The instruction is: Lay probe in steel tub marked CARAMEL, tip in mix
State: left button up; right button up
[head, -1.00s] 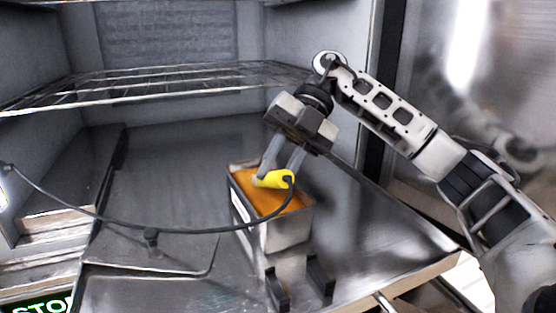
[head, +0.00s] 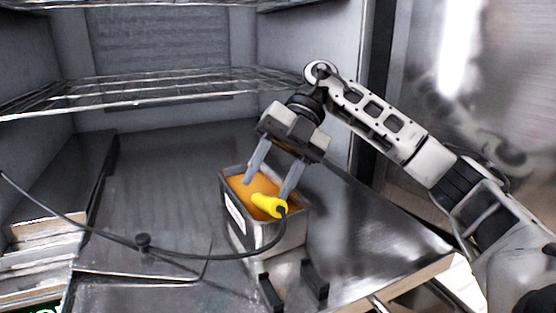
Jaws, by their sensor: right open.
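The steel tub (head: 268,240) stands on the metal floor of the cabinet, filled with orange-brown mix (head: 240,184). A white label (head: 235,212) is on its left side; its text is too small to read. The probe's yellow handle (head: 267,206) lies tilted over the mix, its cable end near the tub's front right rim. The probe's tip is not visible; I cannot tell whether it is in the mix. My right gripper (head: 268,188) is open above the tub, its fingers spread apart and clear of the handle. My left gripper is not in view.
A black cable (head: 190,257) runs from the handle leftwards across the cabinet floor. A wire shelf (head: 180,85) spans above and behind the tub. Two dark upright pieces (head: 315,280) stand just in front of the tub. The floor left of the tub is mostly clear.

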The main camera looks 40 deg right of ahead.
pick_arm(q)
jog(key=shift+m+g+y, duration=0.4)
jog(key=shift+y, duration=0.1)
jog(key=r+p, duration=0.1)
jog(key=p, duration=0.2)
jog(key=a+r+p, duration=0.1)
jog(key=p, duration=0.3)
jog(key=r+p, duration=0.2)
jog(key=p, duration=0.2)
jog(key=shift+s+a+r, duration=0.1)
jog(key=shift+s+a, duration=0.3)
pick_arm(e)
jog(key=v, duration=1.6)
jog(key=shift+a, duration=0.1)
jog(key=b+x, duration=1.1)
jog(key=x, duration=0.5)
jog(key=shift+f, duration=0.1)
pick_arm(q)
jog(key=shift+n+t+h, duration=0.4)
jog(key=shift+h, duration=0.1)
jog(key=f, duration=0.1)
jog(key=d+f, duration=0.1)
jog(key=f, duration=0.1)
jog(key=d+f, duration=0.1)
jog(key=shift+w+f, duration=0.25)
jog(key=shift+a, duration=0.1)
